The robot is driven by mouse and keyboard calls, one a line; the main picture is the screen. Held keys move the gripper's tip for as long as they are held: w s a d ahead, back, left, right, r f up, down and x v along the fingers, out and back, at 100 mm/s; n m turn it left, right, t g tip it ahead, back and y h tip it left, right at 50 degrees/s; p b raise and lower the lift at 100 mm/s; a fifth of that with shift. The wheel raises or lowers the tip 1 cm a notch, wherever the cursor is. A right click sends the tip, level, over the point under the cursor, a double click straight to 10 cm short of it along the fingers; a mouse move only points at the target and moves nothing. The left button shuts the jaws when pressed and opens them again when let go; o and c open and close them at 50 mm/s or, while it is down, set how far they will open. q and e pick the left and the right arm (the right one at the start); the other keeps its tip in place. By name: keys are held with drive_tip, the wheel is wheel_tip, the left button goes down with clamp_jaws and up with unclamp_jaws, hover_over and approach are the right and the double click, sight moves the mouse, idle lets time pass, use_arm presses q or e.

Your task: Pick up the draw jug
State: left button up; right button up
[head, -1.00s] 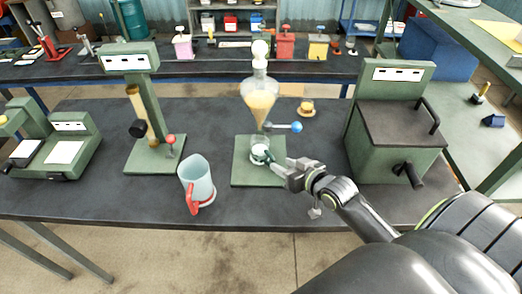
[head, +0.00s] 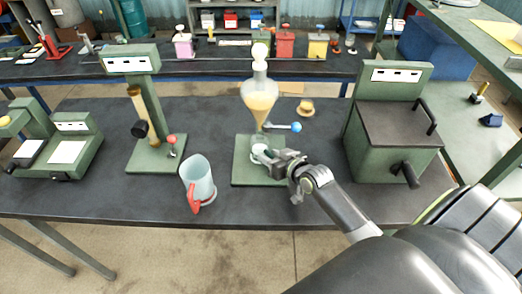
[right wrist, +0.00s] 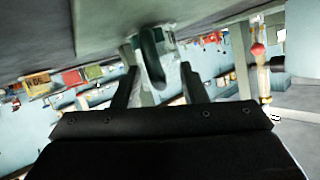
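A small pale jug (head: 261,152) stands on the green base plate (head: 250,181) under the glass funnel (head: 260,97), which holds yellowish liquid. I take this small jug to be the draw jug. My right gripper (head: 271,160) is at its front right side and covers part of it. In the right wrist view the two fingers of the gripper (right wrist: 160,88) are apart, with a dark curved handle (right wrist: 152,58) between them. I cannot tell whether they touch it. A larger light blue jug (head: 199,175) with a red handle stands to the left on the table. My left gripper is out of view.
A blue-knobbed tap lever (head: 295,127) sticks out to the right above my right gripper. A green lidded box (head: 392,140) stands on the right, and a green stand (head: 155,158) on the left. The dark table (head: 105,202) is clear at the front left.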

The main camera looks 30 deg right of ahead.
clamp_jaws()
drive_tip(key=shift+r, duration=0.15)
idle(0.4)
